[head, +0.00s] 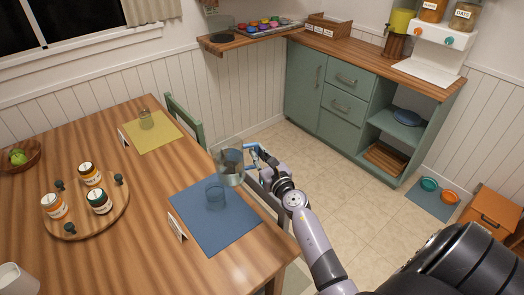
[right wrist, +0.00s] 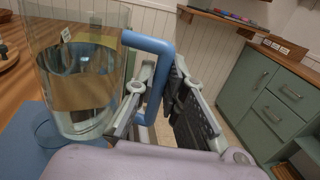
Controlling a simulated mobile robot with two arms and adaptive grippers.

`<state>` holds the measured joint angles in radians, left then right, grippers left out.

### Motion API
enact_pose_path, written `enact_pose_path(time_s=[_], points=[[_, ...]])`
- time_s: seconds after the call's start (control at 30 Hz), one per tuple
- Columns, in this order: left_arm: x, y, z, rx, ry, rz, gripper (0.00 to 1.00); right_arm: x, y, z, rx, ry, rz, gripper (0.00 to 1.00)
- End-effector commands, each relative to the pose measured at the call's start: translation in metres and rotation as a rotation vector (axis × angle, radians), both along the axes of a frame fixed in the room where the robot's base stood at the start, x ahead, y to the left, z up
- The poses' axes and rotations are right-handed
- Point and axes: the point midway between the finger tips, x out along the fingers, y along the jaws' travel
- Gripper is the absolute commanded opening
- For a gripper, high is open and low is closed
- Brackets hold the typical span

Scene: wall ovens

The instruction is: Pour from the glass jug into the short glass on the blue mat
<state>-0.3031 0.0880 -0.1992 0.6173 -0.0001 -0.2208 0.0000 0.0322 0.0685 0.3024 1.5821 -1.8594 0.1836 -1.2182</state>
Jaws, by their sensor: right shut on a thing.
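The glass jug (head: 230,166) is held by my right gripper (head: 256,158), which is shut on its blue handle (right wrist: 151,75). The jug (right wrist: 80,75) looks upright, with clear liquid in its lower part. It is just above and behind the short glass (head: 215,196) in the head view. The short glass stands on the blue mat (head: 240,228) near the table's right edge. In the right wrist view the short glass (right wrist: 46,130) shows partly, at the jug's lower left. My left gripper is not in view.
A yellow mat (head: 160,136) with another glass (head: 146,119) lies at the table's far end. A round wooden board (head: 75,222) with several jars is at left. Small cards stand beside both mats. A chair (head: 182,118) is at the table's far right edge.

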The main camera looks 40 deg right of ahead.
Motion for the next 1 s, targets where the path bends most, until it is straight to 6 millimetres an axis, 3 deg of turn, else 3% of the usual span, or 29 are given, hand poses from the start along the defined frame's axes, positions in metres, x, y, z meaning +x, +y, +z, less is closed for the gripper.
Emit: enact_pose_path(time_s=[0.4, 0.8, 1.0], points=[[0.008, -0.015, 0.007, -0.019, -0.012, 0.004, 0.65, -0.001, -0.004, 0.003, -0.116, 0.032, -0.001, 0.0], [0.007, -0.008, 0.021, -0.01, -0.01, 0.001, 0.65, -0.002, -0.007, 0.013, -0.194, 0.057, -0.002, 0.0], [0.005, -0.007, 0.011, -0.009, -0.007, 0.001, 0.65, -0.002, -0.007, 0.002, -0.224, 0.067, -0.002, 0.0]])
